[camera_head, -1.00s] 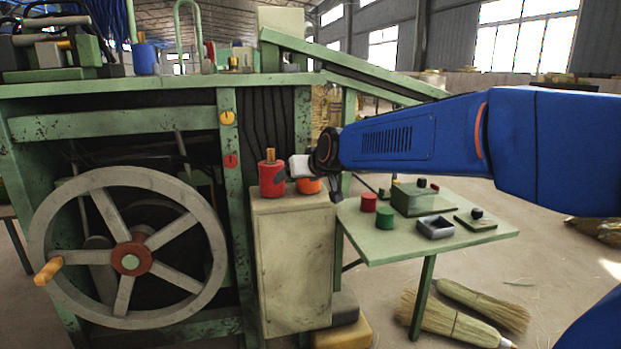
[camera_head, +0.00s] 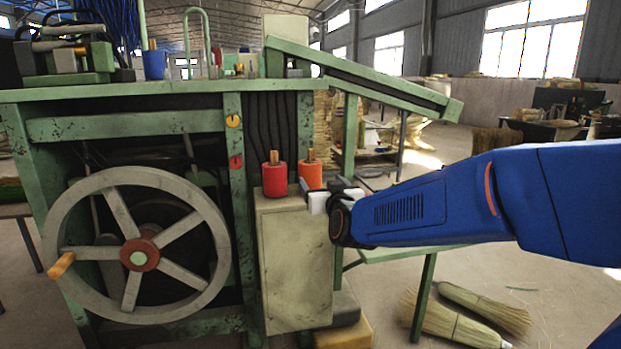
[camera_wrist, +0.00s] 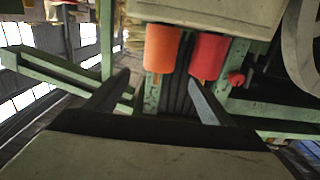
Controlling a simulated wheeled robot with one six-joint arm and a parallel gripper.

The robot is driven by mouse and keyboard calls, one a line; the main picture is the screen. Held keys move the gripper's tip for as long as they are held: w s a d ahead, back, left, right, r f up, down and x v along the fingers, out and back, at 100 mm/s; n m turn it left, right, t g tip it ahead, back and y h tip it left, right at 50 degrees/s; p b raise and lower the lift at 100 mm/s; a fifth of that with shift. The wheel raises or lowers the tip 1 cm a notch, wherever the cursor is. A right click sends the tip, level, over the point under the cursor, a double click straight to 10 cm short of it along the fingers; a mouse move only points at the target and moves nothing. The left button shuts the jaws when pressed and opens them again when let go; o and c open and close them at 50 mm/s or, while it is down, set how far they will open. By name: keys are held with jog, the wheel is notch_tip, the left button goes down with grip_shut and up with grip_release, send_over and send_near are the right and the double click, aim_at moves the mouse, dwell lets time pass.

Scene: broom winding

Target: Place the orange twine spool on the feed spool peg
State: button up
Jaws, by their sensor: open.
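The orange twine spool (camera_head: 311,177) stands upright on top of the pale cabinet (camera_head: 295,262), with a wooden peg (camera_head: 309,154) showing above it. A red spool (camera_head: 274,180) stands close to its left, also with a peg through it. My gripper (camera_head: 335,190) is just right of the orange spool in the head view, open and empty. In the wrist view, which is upside down, the two dark fingers (camera_wrist: 158,80) are spread, with the orange spool (camera_wrist: 162,48) and the red spool (camera_wrist: 209,55) beyond their tips. The gripper appears clear of both spools.
The green machine frame (camera_head: 120,129) with a handwheel (camera_head: 137,257) stands at left. A sloping green chute (camera_head: 370,80) runs above my arm. A small green side table (camera_head: 415,252) is mostly hidden behind my arm. Brooms (camera_head: 455,322) lie on the floor.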

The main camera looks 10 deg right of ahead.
aim_at(310, 166)
jog(key=w, duration=1.4)
jog(key=shift+w+r, duration=0.1)
jog(key=shift+w, duration=0.25)
jog(key=c, duration=1.4)
